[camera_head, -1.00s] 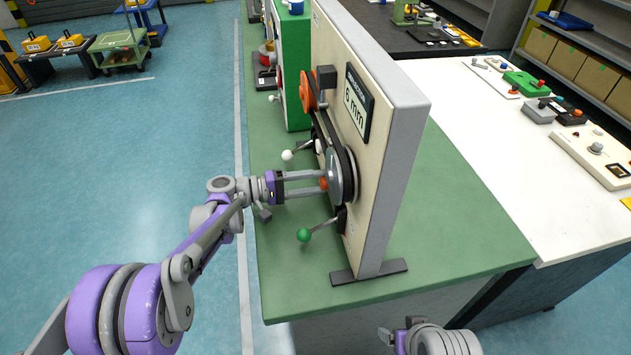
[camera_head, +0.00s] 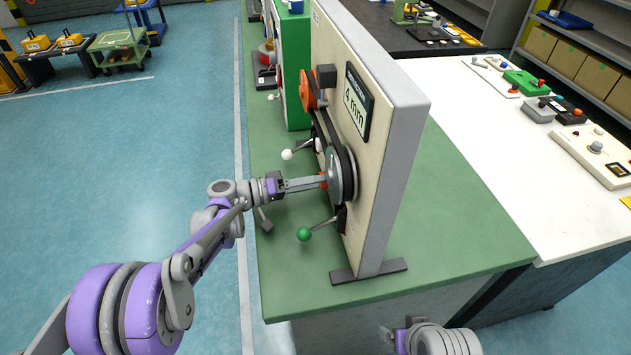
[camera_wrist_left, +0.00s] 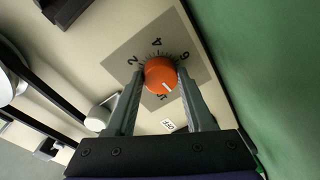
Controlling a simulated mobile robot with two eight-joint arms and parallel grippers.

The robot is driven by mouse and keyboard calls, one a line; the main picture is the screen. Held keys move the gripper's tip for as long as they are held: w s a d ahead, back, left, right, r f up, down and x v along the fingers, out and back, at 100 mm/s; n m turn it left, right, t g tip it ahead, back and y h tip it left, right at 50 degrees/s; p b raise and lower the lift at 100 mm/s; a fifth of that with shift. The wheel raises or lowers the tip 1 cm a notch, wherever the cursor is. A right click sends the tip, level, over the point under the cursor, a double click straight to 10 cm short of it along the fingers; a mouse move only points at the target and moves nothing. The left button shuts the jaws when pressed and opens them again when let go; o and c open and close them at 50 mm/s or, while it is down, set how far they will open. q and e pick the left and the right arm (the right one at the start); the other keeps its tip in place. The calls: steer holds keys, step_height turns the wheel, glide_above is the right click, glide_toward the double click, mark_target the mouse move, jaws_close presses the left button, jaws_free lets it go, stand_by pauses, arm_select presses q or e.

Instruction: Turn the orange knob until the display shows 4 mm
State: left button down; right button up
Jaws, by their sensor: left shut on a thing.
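The orange knob (camera_wrist_left: 160,72) sits on a grey dial plate (camera_wrist_left: 143,46) with printed numbers, and its white mark points to the lower right in the left wrist view. My left gripper (camera_wrist_left: 160,82) is shut on the knob, one finger on each side. In the head view the left gripper (camera_head: 321,181) reaches the panel (camera_head: 385,190) from the left, with the knob mostly hidden at its fingertips. The display (camera_head: 358,101) on the panel reads 4 mm.
A white-balled lever (camera_head: 287,155) and a green-balled lever (camera_head: 304,234) stick out above and below my left gripper. A belt and an orange wheel (camera_head: 307,90) are on the panel. The green bench (camera_head: 440,245) is clear at right front.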

stand_by(0.3)
arm_select(q)
steer(key=shift+c, duration=1.4)
jaws_free()
steer(key=v, duration=1.1)
steer(key=shift+d, duration=0.1)
